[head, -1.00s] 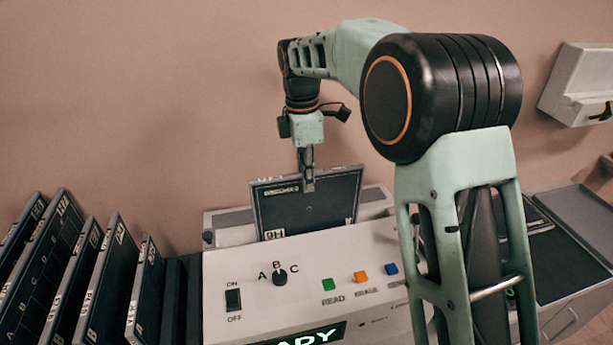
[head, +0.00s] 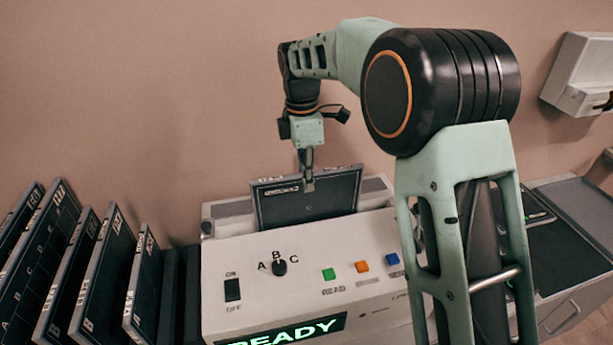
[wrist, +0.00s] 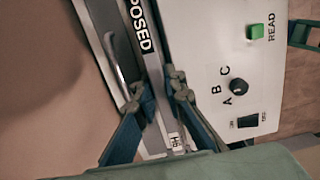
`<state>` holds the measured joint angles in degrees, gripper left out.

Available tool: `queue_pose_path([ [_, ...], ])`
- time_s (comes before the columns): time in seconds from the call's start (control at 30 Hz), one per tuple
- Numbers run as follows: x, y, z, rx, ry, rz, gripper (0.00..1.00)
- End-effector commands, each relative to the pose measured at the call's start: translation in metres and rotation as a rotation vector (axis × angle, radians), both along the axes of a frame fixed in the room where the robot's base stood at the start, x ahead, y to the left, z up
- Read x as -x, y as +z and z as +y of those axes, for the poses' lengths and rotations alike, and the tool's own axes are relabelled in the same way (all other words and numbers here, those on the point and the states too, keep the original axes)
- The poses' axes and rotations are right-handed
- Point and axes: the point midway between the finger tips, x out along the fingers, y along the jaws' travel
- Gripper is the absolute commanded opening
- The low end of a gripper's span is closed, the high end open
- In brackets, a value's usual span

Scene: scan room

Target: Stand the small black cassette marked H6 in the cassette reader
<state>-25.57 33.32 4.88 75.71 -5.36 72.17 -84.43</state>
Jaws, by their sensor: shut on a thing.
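The black cassette (head: 325,203) stands upright in the slot at the back of the white cassette reader (head: 320,255), with its lower part hidden inside. My gripper (head: 308,184) is shut on its top edge. In the wrist view the fingers (wrist: 156,92) straddle the cassette's edge (wrist: 138,25), which bears a strip ending in "POSED" and a small white tag that seems to read H6. The reader's panel (wrist: 215,45) also shows there. The reader's display (head: 290,328) reads READY.
Several dark cassettes (head: 105,275) lean in a row left of the reader. A cabinet with a dark top (head: 560,245) stands at the right. A white wall box (head: 580,75) hangs at the upper right. The wall is close behind the reader.

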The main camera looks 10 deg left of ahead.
Motion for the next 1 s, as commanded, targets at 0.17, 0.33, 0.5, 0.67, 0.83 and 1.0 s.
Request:
queue_pose_path([
  [0.17, -0.001, -0.006, 0.0, -0.001, 0.0, -0.002, 0.0],
  [0.33, 0.0, -0.012, 0.0, 0.0, 0.0, -0.001, 0.0],
  [0.5, 0.0, -0.017, 0.0, 0.0, 0.0, -0.001, 0.0],
  [0.67, 0.0, -0.023, 0.0, 0.0, 0.0, -0.001, 0.0],
  [0.83, 0.0, -0.028, 0.0, 0.0, 0.0, -0.001, 0.0],
  [1.0, -0.001, -0.034, 0.0, -0.001, 0.0, -0.002, 0.0],
])
